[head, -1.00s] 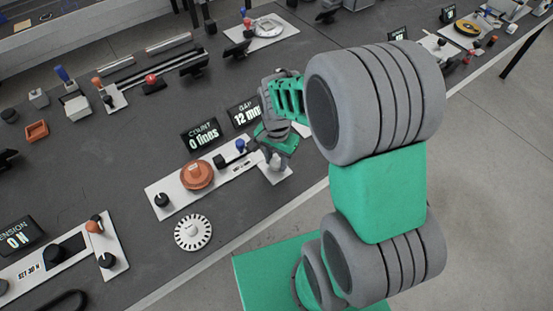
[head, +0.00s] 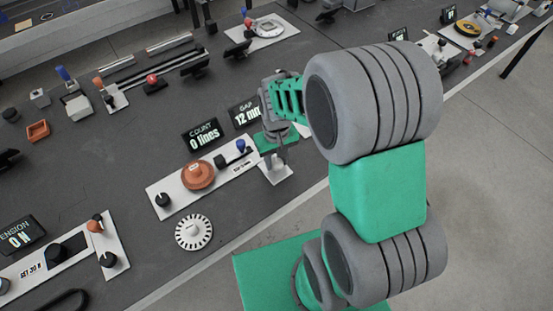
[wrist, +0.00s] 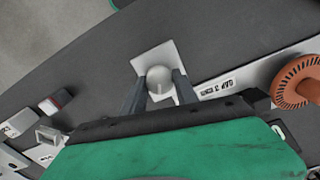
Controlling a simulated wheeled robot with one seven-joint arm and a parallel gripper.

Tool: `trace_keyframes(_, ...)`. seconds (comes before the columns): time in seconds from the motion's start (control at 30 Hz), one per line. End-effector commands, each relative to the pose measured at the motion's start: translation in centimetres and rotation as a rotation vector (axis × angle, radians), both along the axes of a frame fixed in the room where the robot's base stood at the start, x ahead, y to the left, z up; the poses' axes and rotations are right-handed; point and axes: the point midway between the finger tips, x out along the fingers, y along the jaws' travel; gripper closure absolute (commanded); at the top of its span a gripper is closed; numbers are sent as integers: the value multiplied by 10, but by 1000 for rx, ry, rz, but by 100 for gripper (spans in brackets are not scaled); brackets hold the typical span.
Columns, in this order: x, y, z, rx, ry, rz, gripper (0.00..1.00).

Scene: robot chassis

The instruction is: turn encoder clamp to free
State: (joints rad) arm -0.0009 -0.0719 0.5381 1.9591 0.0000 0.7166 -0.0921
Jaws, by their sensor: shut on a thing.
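A pale grey round knob (wrist: 159,78) stands on a small white plate (wrist: 148,58) at the end of the encoder strip. My gripper (wrist: 159,92) has one finger on each side of the knob and is shut on it. In the head view my gripper (head: 275,157) points down over the small white plate (head: 281,174), and its fingers mostly hide the knob. The copper encoder disc (head: 197,174) sits on the white strip to the left, and its slotted rim shows in the wrist view (wrist: 298,84). I see no label marking the clamp or its free position.
The count display (head: 202,134) reads 0 lines and the gap display (head: 245,113) reads 12 mm. A black knob (head: 162,199) and a blue-topped lever (head: 240,147) stand on the strip. A white slotted disc (head: 194,232) lies in front. The bench edge is close by.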

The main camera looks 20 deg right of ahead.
Motion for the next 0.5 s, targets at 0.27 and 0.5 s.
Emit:
trace_keyframes(0.27,1,1,1,0,-3,242,100)
trace_keyframes(0.5,1,1,1,-1,-3,396,100)
